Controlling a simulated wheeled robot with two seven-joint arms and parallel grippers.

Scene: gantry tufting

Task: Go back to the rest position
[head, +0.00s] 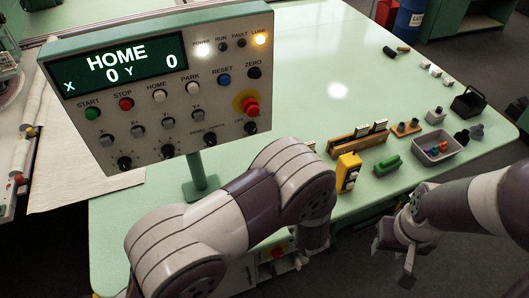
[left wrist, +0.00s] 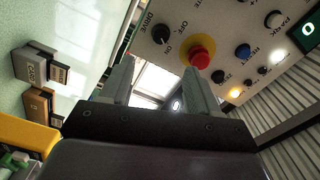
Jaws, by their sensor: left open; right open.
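The control panel (head: 160,85) stands on a green post at the left of the head view. Its screen (head: 118,62) reads HOME, X 0, Y 0. In the left wrist view the panel (left wrist: 222,40) fills the top, with its red stop button (left wrist: 200,56) beyond the fingers. My left gripper (left wrist: 160,92) is open and empty, its fingers apart. In the head view my left arm bends across the middle and hides its own gripper. My right gripper (head: 397,258) is open and empty, low at the right, beyond the table's front edge.
The green table (head: 290,75) is clear in its middle. Near its right edge are a yellow device (head: 348,171), a wooden holder (head: 357,141), a green item (head: 387,164), a grey bin (head: 453,151) and a black caddy (head: 468,103). White cloth (head: 75,150) lies at left.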

